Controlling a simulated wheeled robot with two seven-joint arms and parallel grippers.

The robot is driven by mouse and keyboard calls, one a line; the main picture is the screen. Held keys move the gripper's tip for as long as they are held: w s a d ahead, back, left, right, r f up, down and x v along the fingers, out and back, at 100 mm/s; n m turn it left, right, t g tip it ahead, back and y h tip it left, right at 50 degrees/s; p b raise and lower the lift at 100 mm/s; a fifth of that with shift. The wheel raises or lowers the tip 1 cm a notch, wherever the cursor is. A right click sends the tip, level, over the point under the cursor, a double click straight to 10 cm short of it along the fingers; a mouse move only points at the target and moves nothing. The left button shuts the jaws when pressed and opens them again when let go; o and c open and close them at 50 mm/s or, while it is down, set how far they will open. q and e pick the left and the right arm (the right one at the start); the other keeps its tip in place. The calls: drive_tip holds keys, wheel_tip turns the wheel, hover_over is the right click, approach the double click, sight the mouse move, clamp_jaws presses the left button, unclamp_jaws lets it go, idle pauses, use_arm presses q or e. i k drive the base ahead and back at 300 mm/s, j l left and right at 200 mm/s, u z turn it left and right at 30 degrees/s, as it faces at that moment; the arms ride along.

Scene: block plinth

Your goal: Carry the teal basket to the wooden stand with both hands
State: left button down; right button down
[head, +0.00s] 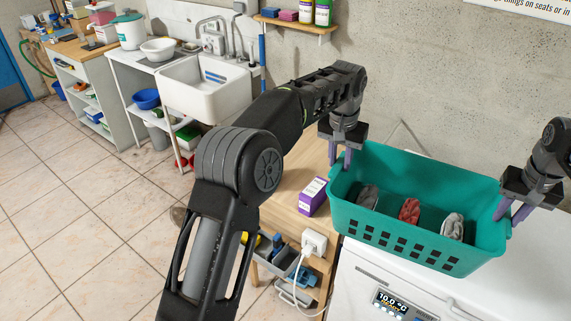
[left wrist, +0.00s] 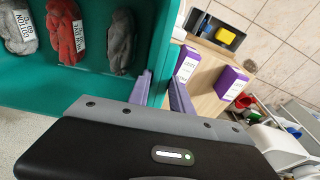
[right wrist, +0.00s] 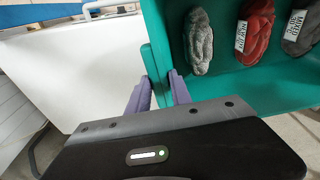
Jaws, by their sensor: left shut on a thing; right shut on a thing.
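The teal basket (head: 400,243) is above or on the white appliance at the right in the head view; I cannot tell if its base touches the top. Inside lie a dark grey bundle (head: 368,197), a red bundle (head: 409,210) and a light grey bundle (head: 453,226). My left gripper (head: 342,158) is shut on the basket's left end wall, seen close in the left wrist view (left wrist: 163,92). My right gripper (head: 508,208) is shut on the right end wall, also in the right wrist view (right wrist: 158,92). The wooden stand (head: 291,179) is left of the basket, partly hidden by my left arm.
A purple-and-white box (head: 312,197) stands on the wooden top beside the basket. A white plug and cable (head: 314,242) hang at its front. The white appliance (head: 360,282) has a lit display. A sink (head: 205,88) and shelves are further left. Tiled floor lies open at left.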

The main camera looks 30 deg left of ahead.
sight(326, 158)
drive_tip(key=i+j+u, duration=0.2)
drive_tip(key=i+j, duration=0.9)
drive_tip(key=j, duration=0.1)
